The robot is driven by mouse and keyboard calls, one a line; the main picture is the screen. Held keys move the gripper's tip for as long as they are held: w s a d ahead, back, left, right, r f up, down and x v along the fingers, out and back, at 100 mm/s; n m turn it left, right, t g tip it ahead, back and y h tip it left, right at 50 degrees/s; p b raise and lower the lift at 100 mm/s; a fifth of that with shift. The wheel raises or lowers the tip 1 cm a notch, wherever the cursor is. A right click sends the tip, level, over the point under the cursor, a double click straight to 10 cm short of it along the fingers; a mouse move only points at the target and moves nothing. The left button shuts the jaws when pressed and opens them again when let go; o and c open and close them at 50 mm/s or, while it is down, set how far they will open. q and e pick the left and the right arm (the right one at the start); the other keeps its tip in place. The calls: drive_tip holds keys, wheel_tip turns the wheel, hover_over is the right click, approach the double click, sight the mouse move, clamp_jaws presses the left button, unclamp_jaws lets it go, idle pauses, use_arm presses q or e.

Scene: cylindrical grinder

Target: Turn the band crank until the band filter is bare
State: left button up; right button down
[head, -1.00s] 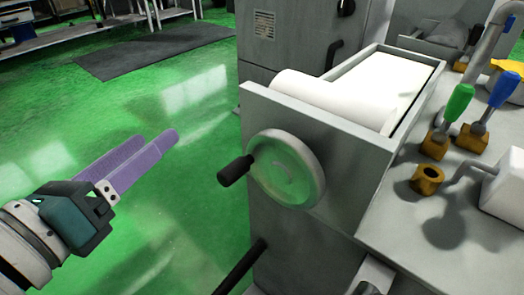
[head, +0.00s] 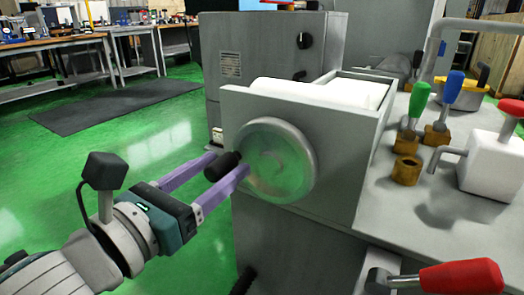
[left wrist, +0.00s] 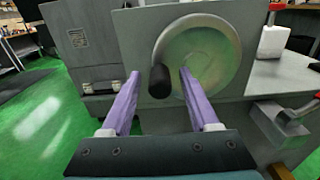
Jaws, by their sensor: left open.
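The band crank is a round grey handwheel (head: 276,165) on the front of a grey box, with a black knob (head: 222,166) at its left side. The band filter shows as a white roll and sheet (head: 318,92) in the open-topped box. My left gripper (head: 229,163) is open, with its purple fingers on either side of the black knob. In the left wrist view the knob (left wrist: 160,80) stands between the two finger tips, with gaps visible on both sides. The wheel (left wrist: 198,58) lies behind the right finger. My right gripper is not in view.
Right of the box, a grey top carries a green-handled valve (head: 414,108), a blue-handled valve (head: 449,100), a brass fitting (head: 406,170) and a white block (head: 490,165). A red handle (head: 460,277) sticks out low at the right. Green floor lies open at left.

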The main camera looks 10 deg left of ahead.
use_arm(q)
drive_tip(key=shift+w+d, duration=0.15)
drive_tip(key=shift+w, duration=0.3)
drive_tip(key=shift+c, duration=0.3)
clamp_jaws()
